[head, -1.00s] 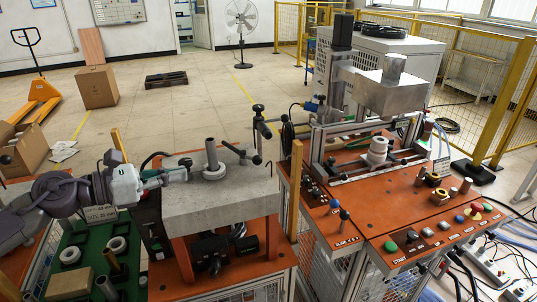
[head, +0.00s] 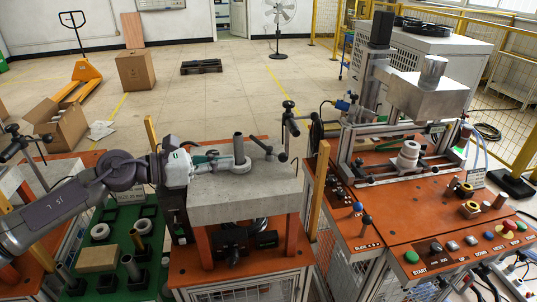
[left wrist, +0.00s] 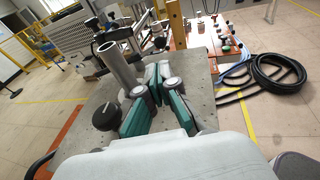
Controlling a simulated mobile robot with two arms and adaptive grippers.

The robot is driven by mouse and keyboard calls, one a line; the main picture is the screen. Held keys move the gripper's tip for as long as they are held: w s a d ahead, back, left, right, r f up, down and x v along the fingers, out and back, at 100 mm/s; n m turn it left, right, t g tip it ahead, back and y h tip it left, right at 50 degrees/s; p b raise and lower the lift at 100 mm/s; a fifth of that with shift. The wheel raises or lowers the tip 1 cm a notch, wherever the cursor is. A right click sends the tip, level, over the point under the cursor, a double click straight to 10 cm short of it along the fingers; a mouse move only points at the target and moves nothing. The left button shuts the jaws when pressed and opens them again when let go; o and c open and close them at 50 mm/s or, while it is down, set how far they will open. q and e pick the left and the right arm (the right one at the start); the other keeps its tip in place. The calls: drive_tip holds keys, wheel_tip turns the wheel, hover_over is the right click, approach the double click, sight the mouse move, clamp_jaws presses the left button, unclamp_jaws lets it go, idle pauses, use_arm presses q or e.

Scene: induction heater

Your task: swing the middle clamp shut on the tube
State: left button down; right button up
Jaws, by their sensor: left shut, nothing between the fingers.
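A grey upright tube (head: 238,148) stands in a ring on the grey block (head: 240,203) of the middle station; it also shows in the left wrist view (left wrist: 117,66). A clamp arm (head: 262,147) with a dark knob (head: 283,157) lies on the block right of the tube, apart from it. A dark clamp post (head: 289,122) rises at the block's right back edge. My left gripper (head: 222,160) is shut and empty, just left of the tube's foot. Its teal fingers (left wrist: 158,78) show in the left wrist view, beside the tube. I cannot tell whether they touch it. My right gripper is out of view.
A black round knob (left wrist: 105,115) sits close to my fingers in the left wrist view. A green tray (head: 95,278) with rings and tubes is at lower left. The orange control bench (head: 400,240) stands right. Yellow posts (head: 320,190) flank the block.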

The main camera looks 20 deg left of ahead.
sight(279, 156)
use_arm(q)
drive_tip(key=p+x, duration=0.6)
drive_tip(key=x, duration=0.4)
drive_tip(key=shift+w+d+r, duration=0.1)
drive_tip(key=shift+w+r, duration=0.05)
drive_tip(key=shift+w+d+f, duration=0.25)
drive_tip(key=shift+w+d, duration=0.05)
drive_tip(key=shift+d, duration=0.05)
